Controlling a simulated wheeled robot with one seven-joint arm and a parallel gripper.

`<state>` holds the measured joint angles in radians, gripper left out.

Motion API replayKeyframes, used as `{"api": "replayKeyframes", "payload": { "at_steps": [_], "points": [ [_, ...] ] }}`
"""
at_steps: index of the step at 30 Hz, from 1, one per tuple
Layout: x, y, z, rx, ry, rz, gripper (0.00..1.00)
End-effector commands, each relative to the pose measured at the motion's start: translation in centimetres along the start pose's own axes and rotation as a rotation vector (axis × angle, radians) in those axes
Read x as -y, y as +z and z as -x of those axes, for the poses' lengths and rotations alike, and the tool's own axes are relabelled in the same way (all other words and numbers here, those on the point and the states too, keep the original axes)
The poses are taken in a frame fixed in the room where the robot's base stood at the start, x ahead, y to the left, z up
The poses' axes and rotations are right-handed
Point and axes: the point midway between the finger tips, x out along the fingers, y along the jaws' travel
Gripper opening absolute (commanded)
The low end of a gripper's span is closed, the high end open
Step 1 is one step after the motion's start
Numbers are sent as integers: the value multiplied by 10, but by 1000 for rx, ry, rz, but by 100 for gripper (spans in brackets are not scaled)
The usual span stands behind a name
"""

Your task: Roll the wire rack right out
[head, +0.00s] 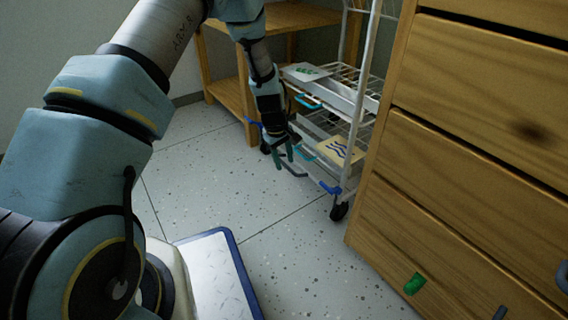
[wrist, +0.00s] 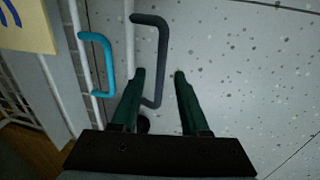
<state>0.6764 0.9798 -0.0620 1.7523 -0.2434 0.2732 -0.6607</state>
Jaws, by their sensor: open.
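The white wire rack (head: 367,62) stands on black casters in the gap between a wooden shelf and a wooden drawer cabinet. A dark grey handle (head: 292,171) juts from its front, low down; it also shows in the wrist view (wrist: 162,60). My gripper (head: 283,157) is open and points down at this handle. In the wrist view the handle's outer bar lies between my two green fingers (wrist: 160,74), nearer the left one. I cannot tell whether they touch. My arm and gripper hide part of the rack's left side.
Trays on the rack have teal handles (head: 308,102), and a yellow card (head: 342,150) lies on the lower level. The wooden shelf (head: 232,97) is at left, the drawer cabinet (head: 450,160) close at right. Speckled floor (head: 220,190) in front is clear.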

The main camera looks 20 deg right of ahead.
Motion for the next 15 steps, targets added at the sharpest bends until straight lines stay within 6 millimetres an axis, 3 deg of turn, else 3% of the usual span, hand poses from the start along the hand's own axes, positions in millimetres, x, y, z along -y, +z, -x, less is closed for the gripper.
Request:
{"api": "replayKeyframes", "payload": {
  "at_steps": [8, 15],
  "points": [
    [0, 0, -1, 0, 0, 0, 45],
    [0, 0, -1, 0, 0, 0, 18]
  ]
}}
